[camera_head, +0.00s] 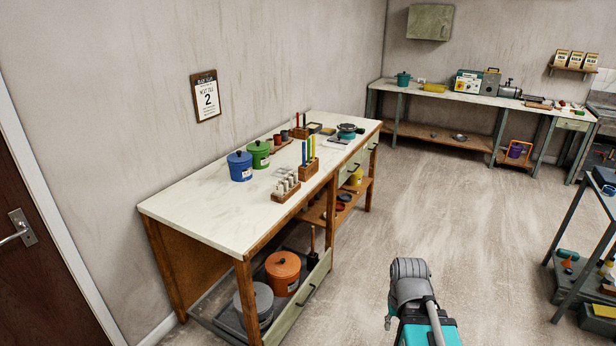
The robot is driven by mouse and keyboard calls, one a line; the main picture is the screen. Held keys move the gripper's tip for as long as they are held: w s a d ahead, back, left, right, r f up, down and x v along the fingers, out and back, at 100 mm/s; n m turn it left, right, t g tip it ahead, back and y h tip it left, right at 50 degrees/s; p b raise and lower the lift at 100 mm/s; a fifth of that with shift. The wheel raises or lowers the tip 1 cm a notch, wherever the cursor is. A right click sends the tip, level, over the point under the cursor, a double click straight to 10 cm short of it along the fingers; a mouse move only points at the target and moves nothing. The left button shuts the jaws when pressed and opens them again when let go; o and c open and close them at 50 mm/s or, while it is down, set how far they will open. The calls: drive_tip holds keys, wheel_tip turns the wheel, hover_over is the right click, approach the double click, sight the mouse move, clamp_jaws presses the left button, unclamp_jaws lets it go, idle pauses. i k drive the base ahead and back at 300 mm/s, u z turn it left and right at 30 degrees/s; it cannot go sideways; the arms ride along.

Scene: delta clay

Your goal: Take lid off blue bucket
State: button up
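The blue bucket (241,171) stands upright on the white-topped workbench (190,207), toward its back edge by the wall. Its blue lid (239,157) with a small knob sits on top of it. A grey and teal part of my arm shows at the bottom of the head view, out over the floor and apart from the bench. My gripper's fingers cannot be made out there, so its opening cannot be told.
A green lidded bucket (259,154) stands close beside the blue one. A wooden block with white pieces (286,187) and a rack of coloured sticks (309,166) are nearby. Orange (283,272) and grey (254,303) buckets sit below. The bench's near-left top and the floor are clear.

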sight(239, 157)
drive_tip(key=u, duration=0.05)
drive_tip(key=i, duration=1.05)
drive_tip(key=u, duration=0.7)
